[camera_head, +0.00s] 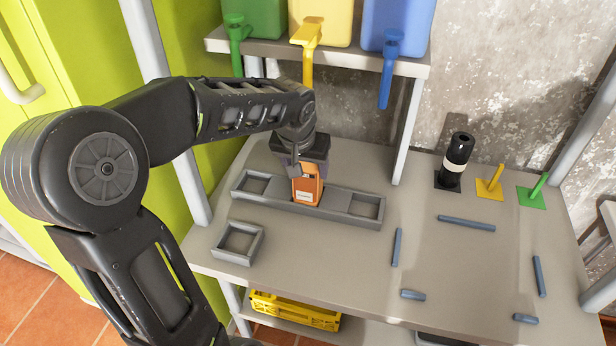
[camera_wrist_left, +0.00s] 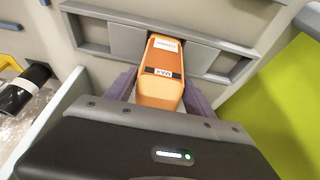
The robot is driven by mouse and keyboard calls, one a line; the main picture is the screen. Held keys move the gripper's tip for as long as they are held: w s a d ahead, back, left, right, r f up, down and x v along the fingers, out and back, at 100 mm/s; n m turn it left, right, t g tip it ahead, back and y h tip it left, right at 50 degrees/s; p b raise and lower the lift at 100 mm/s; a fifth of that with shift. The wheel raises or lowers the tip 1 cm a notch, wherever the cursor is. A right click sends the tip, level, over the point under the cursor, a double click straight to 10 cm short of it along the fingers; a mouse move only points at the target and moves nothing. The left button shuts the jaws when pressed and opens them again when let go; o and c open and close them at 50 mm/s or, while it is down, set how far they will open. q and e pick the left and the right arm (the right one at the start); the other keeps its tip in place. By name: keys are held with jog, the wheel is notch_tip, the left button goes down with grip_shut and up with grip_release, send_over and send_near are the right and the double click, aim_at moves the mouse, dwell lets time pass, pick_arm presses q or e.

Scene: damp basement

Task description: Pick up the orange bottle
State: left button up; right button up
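The orange bottle (camera_head: 308,187) stands upright in the middle of a long grey holder (camera_head: 271,203) on the table. It shows a white label and a dark band in the left wrist view (camera_wrist_left: 161,72). My left gripper (camera_head: 302,170) is at the bottle's upper part, coming from behind and above. In the left wrist view its purple fingers (camera_wrist_left: 160,95) lie on both sides of the bottle. Whether they press on it cannot be told. The bottle's lower end is hidden in the holder. My right gripper is not in view.
A small grey square frame (camera_head: 238,243) sits front left. A black cylinder (camera_head: 457,155), a yellow stand (camera_head: 489,188) and a green stand (camera_head: 531,196) are at the back right. Blue-grey bars (camera_head: 466,222) lie on the table's right. A shelf (camera_head: 340,57) with coloured bins overhangs the back.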

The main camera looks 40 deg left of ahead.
pick_arm(q)
grip_shut()
dwell(0.5)
jog(key=shift+r, duration=0.15)
jog(key=r, duration=0.3)
jog(key=shift+s+r, duration=0.15)
jog(key=shift+s, duration=0.05)
jog(key=s+d+b, duration=0.1)
jog(key=s+d, duration=0.2)
jog(key=s, duration=0.5)
jog(key=s+d+b, duration=0.2)
jog(key=s+d, duration=0.1)
jog(key=s, duration=0.5)
jog(key=shift+s, duration=0.3)
